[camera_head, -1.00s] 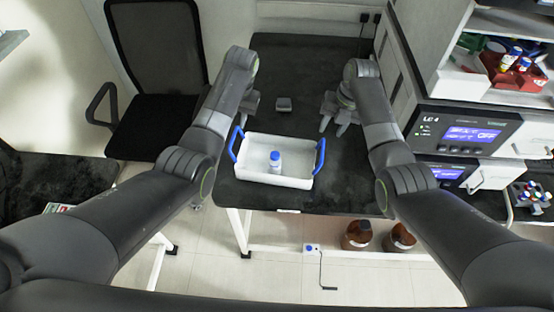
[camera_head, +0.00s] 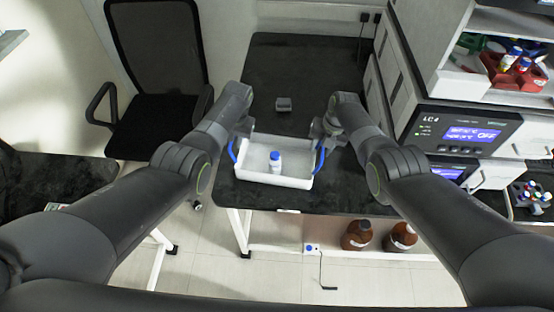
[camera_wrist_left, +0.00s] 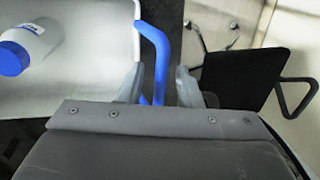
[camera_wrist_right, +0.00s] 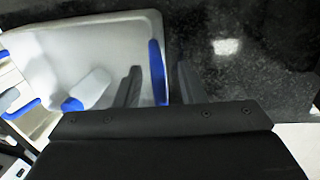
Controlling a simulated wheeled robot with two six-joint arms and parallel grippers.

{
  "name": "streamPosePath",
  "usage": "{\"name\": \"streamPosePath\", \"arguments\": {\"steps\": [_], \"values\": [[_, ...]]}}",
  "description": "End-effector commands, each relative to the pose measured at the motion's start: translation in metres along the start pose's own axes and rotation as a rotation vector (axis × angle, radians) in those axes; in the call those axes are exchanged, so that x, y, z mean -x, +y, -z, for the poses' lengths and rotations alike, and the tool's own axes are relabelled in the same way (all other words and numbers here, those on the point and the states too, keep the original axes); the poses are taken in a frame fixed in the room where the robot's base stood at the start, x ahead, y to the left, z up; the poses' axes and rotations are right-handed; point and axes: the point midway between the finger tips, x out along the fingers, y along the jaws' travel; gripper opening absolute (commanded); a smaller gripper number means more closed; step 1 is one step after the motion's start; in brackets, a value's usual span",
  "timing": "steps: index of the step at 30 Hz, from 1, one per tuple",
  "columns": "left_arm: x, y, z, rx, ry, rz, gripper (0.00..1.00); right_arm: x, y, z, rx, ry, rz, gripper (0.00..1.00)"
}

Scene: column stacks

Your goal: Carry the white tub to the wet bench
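The white tub (camera_head: 290,181) with two blue handles stands on the black bench top, and a white bottle with a blue cap (camera_head: 275,163) is inside it. My left gripper (camera_wrist_left: 158,88) is open, with the tub's left blue handle (camera_wrist_left: 155,45) between its fingers. My right gripper (camera_wrist_right: 156,85) is open, with the right blue handle (camera_wrist_right: 157,72) between its fingers, closer to the finger on the tub side. In the head view the left fingertips are hidden behind my arm.
The black bench top (camera_head: 290,70) is clear behind the tub except for a small grey block (camera_head: 283,104). Instruments (camera_head: 465,135) and shelves stand at right. A black chair (camera_head: 155,80) is at left, with another dark surface (camera_head: 50,178) at far left. Brown bottles (camera_head: 357,236) stand below.

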Motion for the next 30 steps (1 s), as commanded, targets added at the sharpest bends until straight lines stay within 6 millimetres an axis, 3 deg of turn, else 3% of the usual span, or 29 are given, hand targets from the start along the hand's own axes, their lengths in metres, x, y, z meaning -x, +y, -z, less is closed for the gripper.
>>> {"name": "streamPosePath", "arguments": {"steps": [11, 18, 20, 30], "values": [[-0.0017, -0.0003, 0.0001, 0.0, 0.0, 0.0, 0.32, -0.002, -0.0001, 0.0005, 0.0, 0.001, 0.0, 0.36], [-0.0017, -0.0003, 0.0, 0.0, 0.0, 0.0, 0.03, -0.0019, -0.0002, 0.0005, 0.0, 0.001, 0.0, 0.07], [-0.0017, -0.0003, 0.0, 0.0, 0.0, 0.0, 0.0, -0.0019, -0.0002, 0.0005, 0.0, 0.001, 0.0, 0.0], [-0.0012, -0.0004, 0.0003, 0.0, 0.001, 0.0, 0.0, -0.0015, -0.0002, 0.0001, 0.0, 0.0, 0.0, 0.0]]}}
